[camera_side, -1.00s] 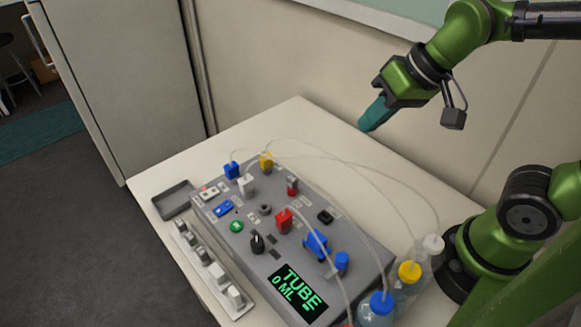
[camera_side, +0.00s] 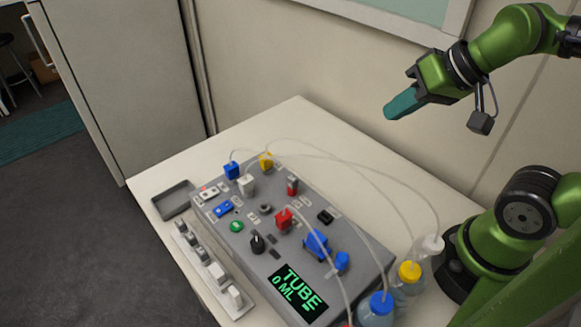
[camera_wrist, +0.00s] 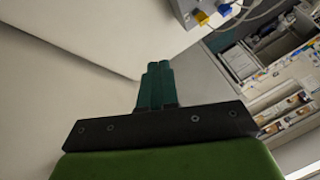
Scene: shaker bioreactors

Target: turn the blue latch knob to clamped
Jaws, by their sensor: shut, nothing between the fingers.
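The grey device box (camera_side: 335,272) stands on the pale table and carries several blue parts. A blue block (camera_side: 317,243) with a blue round knob (camera_side: 342,261) beside it sits near the right edge of its top. A flat blue part (camera_side: 223,209) lies at the left, and a blue block (camera_side: 232,170) stands at the far end. Which of these is the latch knob, and its setting, I cannot tell. My gripper (camera_side: 389,113) is high above the table's back edge, well apart from the box. Its teal fingers (camera_wrist: 157,65) are shut and empty.
Bottles with yellow (camera_side: 410,271), white (camera_side: 433,244) and blue (camera_side: 381,303) caps stand at the box's right, near my base. Thin tubes arch over the box. A grey tray (camera_side: 174,201) and a white strip (camera_side: 207,262) lie at its left. The table behind is clear.

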